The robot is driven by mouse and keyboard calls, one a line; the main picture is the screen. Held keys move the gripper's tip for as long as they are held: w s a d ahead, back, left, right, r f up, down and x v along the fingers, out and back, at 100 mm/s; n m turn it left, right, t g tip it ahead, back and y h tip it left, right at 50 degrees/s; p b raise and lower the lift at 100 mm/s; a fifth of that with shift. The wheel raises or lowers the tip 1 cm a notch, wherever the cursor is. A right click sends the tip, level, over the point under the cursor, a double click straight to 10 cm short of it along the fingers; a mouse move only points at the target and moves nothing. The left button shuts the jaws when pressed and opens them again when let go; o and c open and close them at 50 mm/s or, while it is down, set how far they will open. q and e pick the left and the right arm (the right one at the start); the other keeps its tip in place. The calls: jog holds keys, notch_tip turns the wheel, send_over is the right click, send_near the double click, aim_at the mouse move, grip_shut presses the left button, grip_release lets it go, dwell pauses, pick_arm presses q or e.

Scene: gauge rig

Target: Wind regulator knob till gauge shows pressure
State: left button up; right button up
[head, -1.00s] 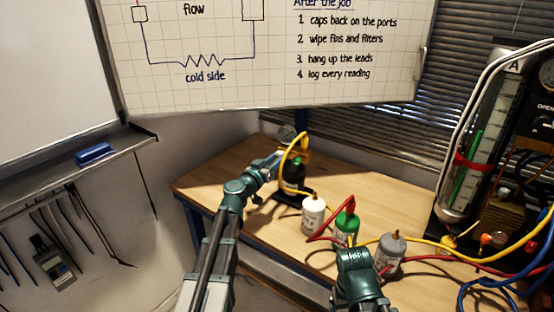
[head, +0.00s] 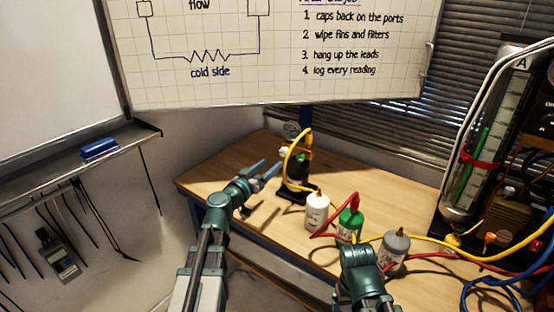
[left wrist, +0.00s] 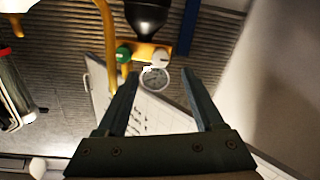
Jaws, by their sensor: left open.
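The regulator rig stands upright on the bench, with a black body (head: 296,174), a yellow hose and a small round gauge (head: 291,129) on top. In the left wrist view the gauge (left wrist: 155,79) has a pale dial, too small to read. Beside it are a green knob (left wrist: 123,54) and a white round part (left wrist: 162,57) on a brass block (left wrist: 146,48); I cannot tell which is the regulator knob. My left gripper (head: 269,170) is open and empty, just left of the rig, fingers pointing at it and apart from it. My right gripper (head: 357,262) shows only its back; its fingers are hidden.
A white bottle (head: 317,213), a green bottle (head: 350,224) and a grey bottle (head: 394,250) stand right of the rig with red and yellow hoses. A tall instrument panel (head: 484,150) is at the right. The bench (head: 215,178) is bare at its left end.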

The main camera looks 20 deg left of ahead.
pick_arm(q)
jog(key=v, duration=0.5)
jog(key=shift+s+a, duration=0.1)
jog(key=shift+s, duration=0.3)
